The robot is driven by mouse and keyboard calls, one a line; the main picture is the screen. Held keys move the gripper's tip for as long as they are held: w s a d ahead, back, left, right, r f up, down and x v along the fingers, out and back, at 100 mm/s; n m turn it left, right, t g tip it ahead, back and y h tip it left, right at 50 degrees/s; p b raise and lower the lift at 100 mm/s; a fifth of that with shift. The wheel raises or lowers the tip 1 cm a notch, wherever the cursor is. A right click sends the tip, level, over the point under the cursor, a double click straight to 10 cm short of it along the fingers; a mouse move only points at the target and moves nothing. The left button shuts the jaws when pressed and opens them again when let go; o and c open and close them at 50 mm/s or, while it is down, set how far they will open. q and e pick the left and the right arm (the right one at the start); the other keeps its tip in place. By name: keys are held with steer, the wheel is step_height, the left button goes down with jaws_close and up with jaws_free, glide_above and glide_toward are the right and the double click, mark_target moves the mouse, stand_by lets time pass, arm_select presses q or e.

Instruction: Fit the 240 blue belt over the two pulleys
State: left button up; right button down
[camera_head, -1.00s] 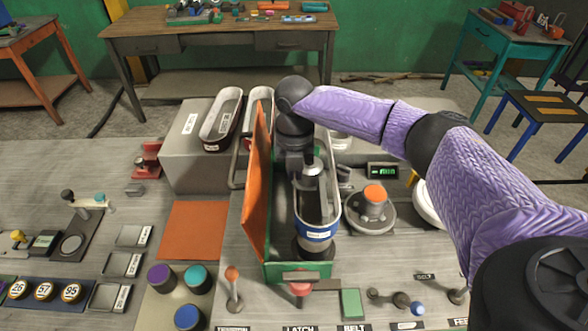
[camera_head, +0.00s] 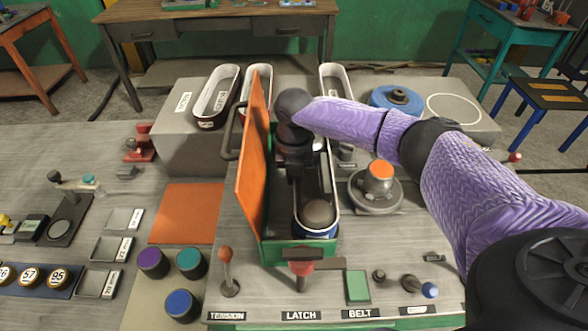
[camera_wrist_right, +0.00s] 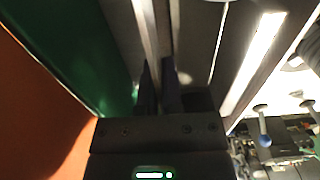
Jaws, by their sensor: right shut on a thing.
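The blue belt (camera_head: 317,233) is a long loop with a pale inner face, inside the open green housing (camera_head: 272,243). Its near end sits low around the dark near pulley (camera_head: 318,213), whose domed top shows inside the loop. My right gripper (camera_head: 300,176) points down into the housing, shut on the belt toward its far part. My arm and gripper hide the far end and the far pulley, so I cannot tell how the belt sits there. In the right wrist view the gripper fingers (camera_wrist_right: 162,88) are close together and dark. My left gripper is out of view.
The orange lid (camera_head: 254,160) stands open along the housing's left side. A dial with an orange top (camera_head: 379,182) is close on the right. Tension lever (camera_head: 228,272), red latch (camera_head: 301,267) and green belt pad (camera_head: 358,286) line the front. Labelled oblong trays (camera_head: 215,97) stand behind.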

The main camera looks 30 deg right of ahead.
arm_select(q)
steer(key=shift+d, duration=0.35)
arm_select(e)
steer(key=shift+f, duration=0.1)
steer(key=shift+w+d+f, duration=0.1)
steer(key=shift+f, duration=0.05)
stand_by(0.3)
steer(key=c, duration=0.7)
jaws_free()
steer(key=o, duration=0.3)
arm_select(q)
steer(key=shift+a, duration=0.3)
arm_select(e)
steer(key=shift+o, duration=0.4)
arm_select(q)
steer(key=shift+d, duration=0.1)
